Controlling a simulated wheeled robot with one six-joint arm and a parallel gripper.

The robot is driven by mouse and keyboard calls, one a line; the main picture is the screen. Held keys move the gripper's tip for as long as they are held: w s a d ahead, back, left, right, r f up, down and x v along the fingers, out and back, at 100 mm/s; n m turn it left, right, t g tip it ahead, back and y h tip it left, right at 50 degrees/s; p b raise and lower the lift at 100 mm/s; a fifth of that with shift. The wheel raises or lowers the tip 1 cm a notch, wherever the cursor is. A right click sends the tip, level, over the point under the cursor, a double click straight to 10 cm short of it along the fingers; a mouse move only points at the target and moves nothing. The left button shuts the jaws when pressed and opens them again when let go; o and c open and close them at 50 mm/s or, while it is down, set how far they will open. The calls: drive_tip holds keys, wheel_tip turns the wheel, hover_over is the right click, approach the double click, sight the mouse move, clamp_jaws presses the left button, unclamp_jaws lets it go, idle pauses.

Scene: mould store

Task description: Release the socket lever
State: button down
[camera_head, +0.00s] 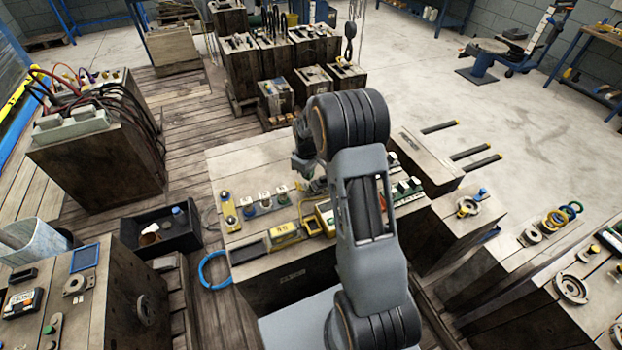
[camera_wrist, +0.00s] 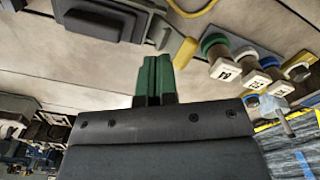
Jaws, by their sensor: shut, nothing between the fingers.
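My gripper (camera_wrist: 157,80) shows in the wrist view with its two green fingers together and nothing between them. A small yellow piece (camera_wrist: 185,53) lies just beyond the fingertips, beside a dark grey block (camera_wrist: 100,18). I cannot tell which of these, if any, is the socket lever. In the head view my gripper is over the middle workbench (camera_head: 240,163), largely hidden by my arm. A yellow-framed unit (camera_head: 326,213) on this bench is partly covered by my arm.
Several knobs with white tags (camera_wrist: 249,82) stand right of my fingers in the wrist view; they form a row (camera_head: 265,200) in the head view. A yellow two-button box (camera_head: 229,212) is at the bench's left. A black tray (camera_head: 160,229) stands left, beside a blue ring (camera_head: 203,271).

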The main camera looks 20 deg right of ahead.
wheel_tip(320, 180, up, 6)
drive_tip(key=p, duration=0.3)
drive_tip(key=shift+f, duration=0.2)
idle(0.5)
drive_tip(key=s+a+r+m+t, duration=0.2)
drive_tip(key=s+a+r+m, duration=0.1)
drive_tip(key=s+r, duration=0.5)
drive_tip(key=s+a+r+m+t, duration=0.2)
drive_tip(key=s+r, duration=0.7)
drive_tip(key=s, duration=0.5)
drive_tip(key=a+m, duration=0.1)
drive_tip(key=a, duration=0.1)
drive_tip(key=shift+s+a+r, duration=0.2)
drive_tip(key=shift+s+a, duration=0.1)
drive_tip(key=shift+a, duration=0.05)
